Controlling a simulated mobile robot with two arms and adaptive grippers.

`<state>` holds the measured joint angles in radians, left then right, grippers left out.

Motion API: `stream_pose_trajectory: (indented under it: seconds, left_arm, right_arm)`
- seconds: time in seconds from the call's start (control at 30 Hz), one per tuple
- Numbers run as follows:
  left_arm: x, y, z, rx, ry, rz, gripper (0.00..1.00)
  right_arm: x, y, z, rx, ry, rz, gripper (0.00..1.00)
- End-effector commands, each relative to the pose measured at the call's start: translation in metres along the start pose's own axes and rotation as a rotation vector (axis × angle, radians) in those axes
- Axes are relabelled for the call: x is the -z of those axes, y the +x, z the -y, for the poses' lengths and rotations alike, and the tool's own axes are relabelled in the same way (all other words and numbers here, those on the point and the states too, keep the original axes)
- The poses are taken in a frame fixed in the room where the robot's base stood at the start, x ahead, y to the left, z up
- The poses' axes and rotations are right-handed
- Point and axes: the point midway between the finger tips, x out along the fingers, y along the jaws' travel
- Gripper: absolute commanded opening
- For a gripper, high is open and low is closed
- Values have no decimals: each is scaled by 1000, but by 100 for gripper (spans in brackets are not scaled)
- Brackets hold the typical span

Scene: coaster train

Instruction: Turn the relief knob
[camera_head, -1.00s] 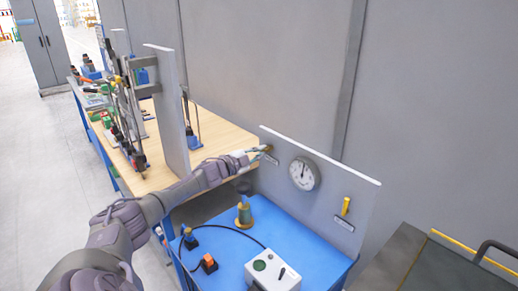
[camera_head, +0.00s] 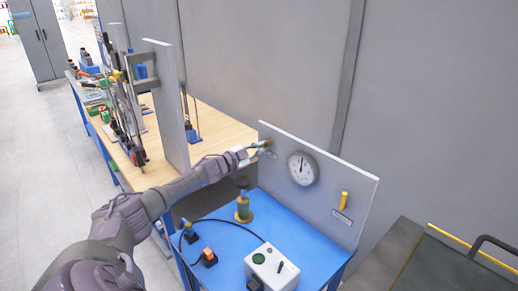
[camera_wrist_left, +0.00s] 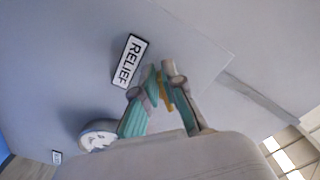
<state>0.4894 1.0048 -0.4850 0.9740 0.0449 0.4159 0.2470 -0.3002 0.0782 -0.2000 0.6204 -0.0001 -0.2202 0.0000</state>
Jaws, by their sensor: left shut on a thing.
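The relief knob (camera_wrist_left: 165,92) shows in the left wrist view as a small yellow-brown piece between my fingers, on the grey panel (camera_head: 330,192). A white label reading RELIEF (camera_wrist_left: 130,61) is beside it on the panel. My left gripper (camera_head: 266,147) reaches the panel's upper left part in the head view, and its fingers (camera_wrist_left: 163,85) are shut on the knob. The fingers hide much of the knob. My right gripper is in neither view.
A round gauge (camera_head: 303,169) and a yellow lever (camera_head: 344,201) are on the panel to the right. The blue bench (camera_head: 300,225) carries a brass-coloured fitting (camera_head: 243,212), a white control box (camera_head: 273,266), an orange switch (camera_head: 208,256) and a black cable. A wooden table (camera_head: 215,128) is behind.

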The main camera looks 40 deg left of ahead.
Motion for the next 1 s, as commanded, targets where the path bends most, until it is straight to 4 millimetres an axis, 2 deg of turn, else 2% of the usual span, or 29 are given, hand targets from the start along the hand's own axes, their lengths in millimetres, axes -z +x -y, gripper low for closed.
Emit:
stream_pose_trajectory:
  seconds: [0.03,0.2,0.63,1.0]
  left_arm:
    - [4,2,-4,-7,0,-11,11]
    - [4,2,-2,-4,0,-10,40]
    - [0,-6,-1,-1,0,-2,40]
    - [1,-57,-3,-5,1,-2,40]
  right_arm:
    - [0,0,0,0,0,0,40]
    - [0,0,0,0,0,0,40]
    - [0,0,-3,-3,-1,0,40]
    - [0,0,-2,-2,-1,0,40]
